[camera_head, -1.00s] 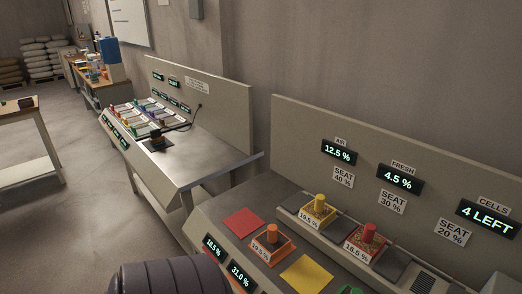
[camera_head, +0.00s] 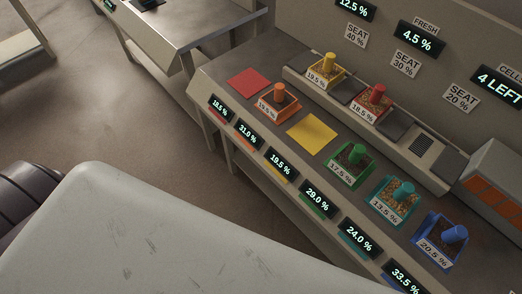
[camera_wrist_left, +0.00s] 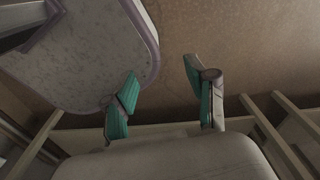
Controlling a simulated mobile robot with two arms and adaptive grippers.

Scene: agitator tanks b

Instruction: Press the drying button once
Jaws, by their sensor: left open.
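I cannot make out a button marked for drying in either view. The sloped console bench (camera_head: 225,62) carries small trays with coloured knobs: a yellow tray (camera_head: 326,75) and a red tray (camera_head: 372,104) on the raised rear strip, and orange (camera_head: 277,104), green (camera_head: 350,163), teal (camera_head: 397,200) and blue (camera_head: 441,240) trays in front. A grey box with orange panels (camera_head: 492,190) stands at the right edge, partly cut off. My left gripper (camera_wrist_left: 160,100) shows in the left wrist view, its teal-padded fingers apart with nothing between them. My right gripper is in neither view.
A red mat (camera_head: 248,82) and a yellow mat (camera_head: 311,133) lie bare on the bench. Lit percentage displays line the front edge and back panel. Another bench (camera_head: 190,28) stands at upper left. Floor is clear at left; my pale arm link covers the lower left.

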